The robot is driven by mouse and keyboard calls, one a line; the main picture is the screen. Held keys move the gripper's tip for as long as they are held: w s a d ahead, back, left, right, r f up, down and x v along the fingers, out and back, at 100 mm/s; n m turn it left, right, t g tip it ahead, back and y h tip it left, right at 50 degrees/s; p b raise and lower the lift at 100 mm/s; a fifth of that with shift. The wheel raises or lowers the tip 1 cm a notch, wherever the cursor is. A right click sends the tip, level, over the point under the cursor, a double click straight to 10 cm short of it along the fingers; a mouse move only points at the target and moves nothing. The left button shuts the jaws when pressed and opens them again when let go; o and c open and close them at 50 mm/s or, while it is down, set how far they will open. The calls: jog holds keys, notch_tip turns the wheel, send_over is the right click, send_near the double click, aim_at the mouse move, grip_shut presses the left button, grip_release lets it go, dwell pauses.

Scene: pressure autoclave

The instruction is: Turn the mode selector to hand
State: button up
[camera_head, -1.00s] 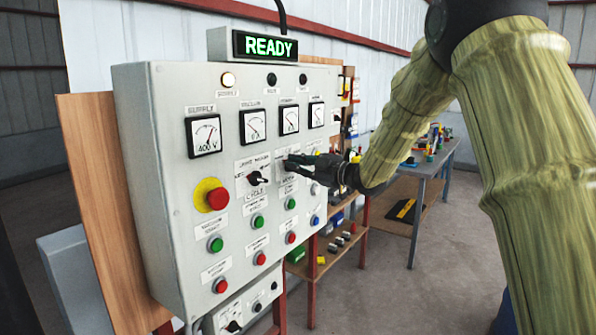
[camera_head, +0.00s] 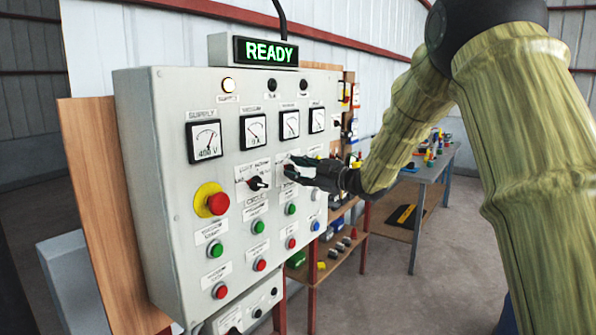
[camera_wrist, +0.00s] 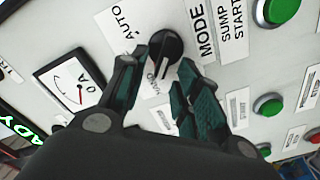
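The mode selector (camera_wrist: 165,48) is a black round knob with a raised bar, beside a MODE label (camera_wrist: 205,32) in the wrist view. Its AUTO label (camera_wrist: 123,22) is at upper left and its HAND label (camera_wrist: 157,78) is below the knob. The bar slants down toward HAND, with a small reddish mark near its lower end. My gripper (camera_wrist: 165,65) has one finger on each side of the knob, with panel showing between them. Contact is unclear. In the head view my gripper (camera_head: 300,168) is at the panel and hides most of this selector.
The grey control panel (camera_head: 165,130) carries another black selector (camera_head: 257,184), a red emergency button (camera_head: 217,203) on yellow, and several red and green buttons. In the wrist view a green button (camera_wrist: 281,10) sits right of the knob. A READY display (camera_head: 265,49) is on top.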

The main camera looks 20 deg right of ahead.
jog(key=v, duration=1.2)
jog(key=shift+w, duration=0.1)
jog(key=shift+f, duration=0.1)
